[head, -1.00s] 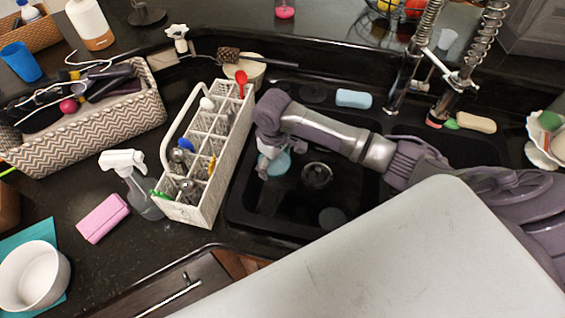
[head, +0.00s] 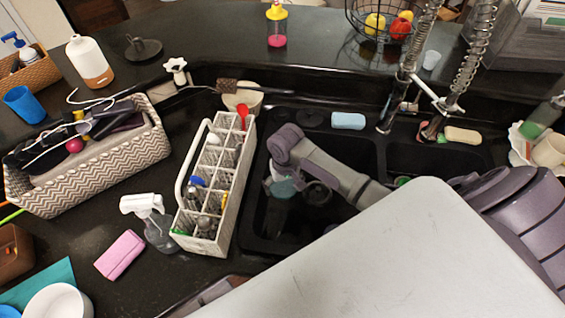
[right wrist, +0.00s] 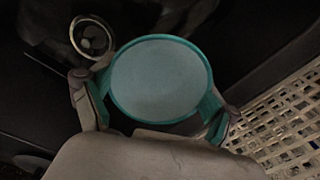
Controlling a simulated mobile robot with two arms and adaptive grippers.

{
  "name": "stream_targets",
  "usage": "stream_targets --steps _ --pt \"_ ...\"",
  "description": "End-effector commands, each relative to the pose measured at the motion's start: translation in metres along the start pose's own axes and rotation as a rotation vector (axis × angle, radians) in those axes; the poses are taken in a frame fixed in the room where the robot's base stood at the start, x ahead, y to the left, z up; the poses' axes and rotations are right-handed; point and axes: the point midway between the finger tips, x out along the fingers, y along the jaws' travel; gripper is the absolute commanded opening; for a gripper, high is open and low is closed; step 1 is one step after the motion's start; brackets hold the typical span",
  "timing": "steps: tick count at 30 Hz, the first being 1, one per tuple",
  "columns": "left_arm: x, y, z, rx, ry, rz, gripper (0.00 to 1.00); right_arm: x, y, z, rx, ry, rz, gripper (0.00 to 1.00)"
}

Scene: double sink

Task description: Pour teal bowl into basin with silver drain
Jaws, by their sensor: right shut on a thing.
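The teal bowl (head: 284,188) is held in my right gripper (head: 272,180) over the left basin (head: 249,205) in the head view. In the right wrist view the round bowl (right wrist: 160,80) sits between the two fingers, which press on opposite sides of its rim. Its inside looks pale grey-blue; I cannot tell whether it holds liquid. The silver drain (right wrist: 92,37) shows beyond the bowl's upper left edge in the wrist view. My arm partly covers the drain in the head view. My left gripper is not in view.
A white caddy (head: 240,195) with utensils stands just left of the left basin. A second basin (head: 440,157) lies to the right. A blue sponge (head: 348,121) and the spring faucet (head: 408,75) are behind the sink.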

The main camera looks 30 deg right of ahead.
Motion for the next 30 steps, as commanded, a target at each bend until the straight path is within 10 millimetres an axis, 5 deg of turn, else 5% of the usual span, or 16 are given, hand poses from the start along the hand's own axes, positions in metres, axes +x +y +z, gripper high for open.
stream_targets --steps 30 --pt "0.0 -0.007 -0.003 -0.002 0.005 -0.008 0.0 0.05 0.009 0.001 0.0 0.01 -0.081 0.45"
